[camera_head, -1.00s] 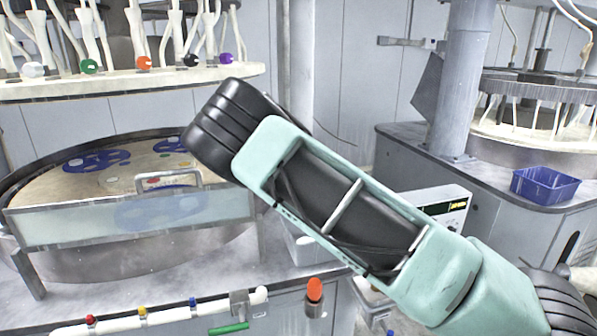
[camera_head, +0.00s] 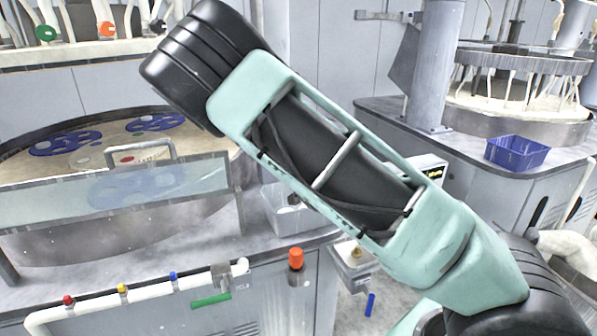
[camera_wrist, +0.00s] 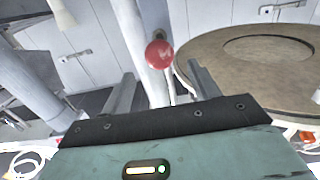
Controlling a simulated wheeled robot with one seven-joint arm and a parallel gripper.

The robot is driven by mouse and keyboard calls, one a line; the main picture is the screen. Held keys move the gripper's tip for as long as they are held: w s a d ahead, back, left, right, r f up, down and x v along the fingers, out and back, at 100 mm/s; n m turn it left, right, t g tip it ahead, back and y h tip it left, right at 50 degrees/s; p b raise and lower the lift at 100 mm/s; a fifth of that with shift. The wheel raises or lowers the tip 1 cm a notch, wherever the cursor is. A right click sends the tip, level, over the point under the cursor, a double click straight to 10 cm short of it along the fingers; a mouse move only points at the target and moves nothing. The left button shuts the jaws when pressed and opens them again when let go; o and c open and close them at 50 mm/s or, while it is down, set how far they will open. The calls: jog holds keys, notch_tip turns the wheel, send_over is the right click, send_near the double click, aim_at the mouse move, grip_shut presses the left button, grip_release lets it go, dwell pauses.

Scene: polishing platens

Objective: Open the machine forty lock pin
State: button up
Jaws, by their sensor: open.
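No label marks machine forty, so I cannot tell which part is its lock pin. In the wrist view, a red ball knob (camera_wrist: 160,53) stands in front of a pale upright post. My gripper (camera_wrist: 162,82) is open, with one finger on either side of the knob in the picture; nothing shows between the fingers, and the gap to the knob is unclear. In the head view my arm crosses the middle, and my gripper is not visible there. A polishing machine with a round platen (camera_head: 65,172) and a clear front guard (camera_head: 120,190) stands at left.
A white rail (camera_head: 100,302) with coloured knobs, a green handle (camera_head: 211,299) and an orange knob (camera_head: 296,258) line the left machine's front. A blue basket (camera_head: 517,152) sits on the right machine's bench. The wrist view shows a large round platen (camera_wrist: 250,65) at right.

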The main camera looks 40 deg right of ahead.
jog(key=p+v, duration=1.1)
dwell(0.4)
dwell(0.4)
